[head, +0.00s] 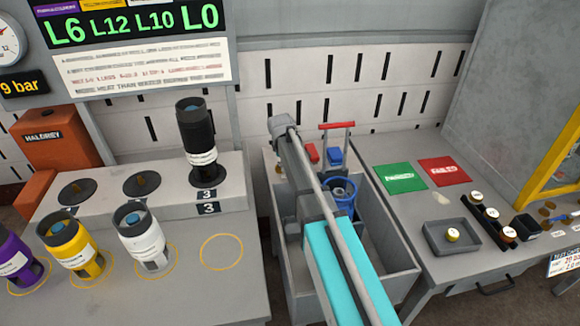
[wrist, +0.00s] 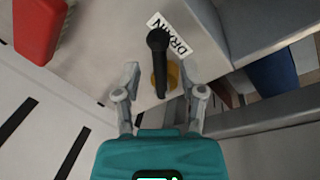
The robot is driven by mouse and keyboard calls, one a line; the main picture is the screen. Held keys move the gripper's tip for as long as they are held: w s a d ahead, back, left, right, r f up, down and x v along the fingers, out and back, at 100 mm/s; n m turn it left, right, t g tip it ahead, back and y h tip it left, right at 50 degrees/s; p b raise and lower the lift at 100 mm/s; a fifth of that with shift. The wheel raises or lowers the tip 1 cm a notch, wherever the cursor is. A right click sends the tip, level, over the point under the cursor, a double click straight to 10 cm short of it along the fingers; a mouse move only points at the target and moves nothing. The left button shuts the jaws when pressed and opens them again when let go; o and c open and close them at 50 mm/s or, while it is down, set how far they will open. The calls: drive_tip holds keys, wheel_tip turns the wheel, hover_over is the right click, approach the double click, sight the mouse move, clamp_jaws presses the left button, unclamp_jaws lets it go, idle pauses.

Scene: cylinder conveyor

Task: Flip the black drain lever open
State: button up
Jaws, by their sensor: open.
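The black drain lever (wrist: 158,58) shows in the wrist view, on a yellow-brown base (wrist: 173,76). It stands on a pale grey surface beside a white label reading DRAIN (wrist: 170,34). My gripper (wrist: 164,84) is open, with one finger on each side of the lever in the picture. The gap in depth between fingers and lever is hard to judge, and I see no clear contact. The jaws hold nothing. In the head view my arm crosses the middle, and I cannot make out the lever or the fingertips.
In the head view a grey cart (head: 388,225) holds a blue bucket (head: 341,196). A bench with black (head: 196,130), white (head: 141,236), yellow (head: 72,247) and purple (head: 16,260) cylinders stands left. A table with green (head: 400,178) and red (head: 443,171) mats stands right.

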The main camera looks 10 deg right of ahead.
idle(0.3)
clamp_jaws()
drive_tip(key=shift+d, duration=0.45)
drive_tip(key=shift+a, duration=0.55)
drive_tip(key=shift+m, duration=0.4)
drive_tip(key=m, duration=0.2)
drive_tip(key=a+m, duration=0.1)
drive_tip(key=m, duration=0.1)
drive_tip(key=shift+s+a+g+h, duration=0.15)
drive_tip(key=shift+s+g+h, duration=0.05)
drive_tip(key=shift+g+h, duration=0.1)
drive_tip(key=m, duration=0.2)
drive_tip(key=a+m, duration=0.1)
drive_tip(key=m, duration=0.1)
drive_tip(key=shift+s+a+m+g, duration=0.1)
drive_tip(key=shift+a+m+g, duration=0.1)
drive_tip(key=shift+m+g, duration=0.2)
